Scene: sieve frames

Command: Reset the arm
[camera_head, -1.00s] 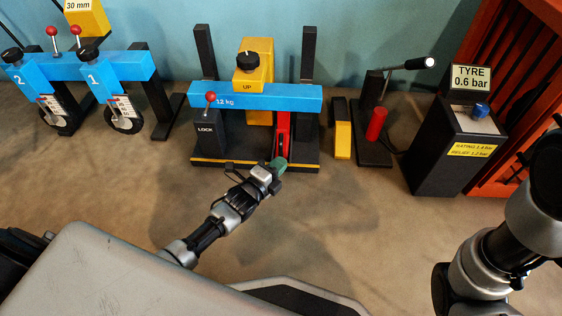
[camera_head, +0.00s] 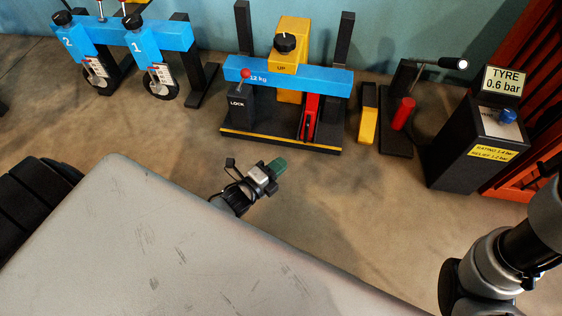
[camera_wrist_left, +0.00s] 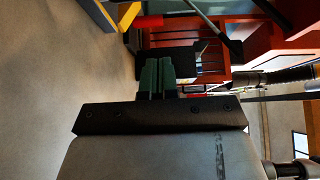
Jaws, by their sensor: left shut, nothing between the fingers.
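My left gripper (camera_head: 277,166) is in the middle of the head view, above bare floor and in front of the blue-beamed press stand (camera_head: 290,77). Its green fingers (camera_wrist_left: 157,77) are together and empty in the left wrist view. Most of the left arm is hidden behind my grey body panel. My right arm (camera_head: 500,260) shows at the right edge of the head view; its gripper is out of view.
A red cylinder post (camera_head: 403,113) and a yellow block (camera_head: 369,124) stand right of the press. A black TYRE console (camera_head: 465,150) is farther right, beside an orange-red frame (camera_head: 515,180). Blue gauge stands (camera_head: 160,35) are at upper left. The floor before the press is clear.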

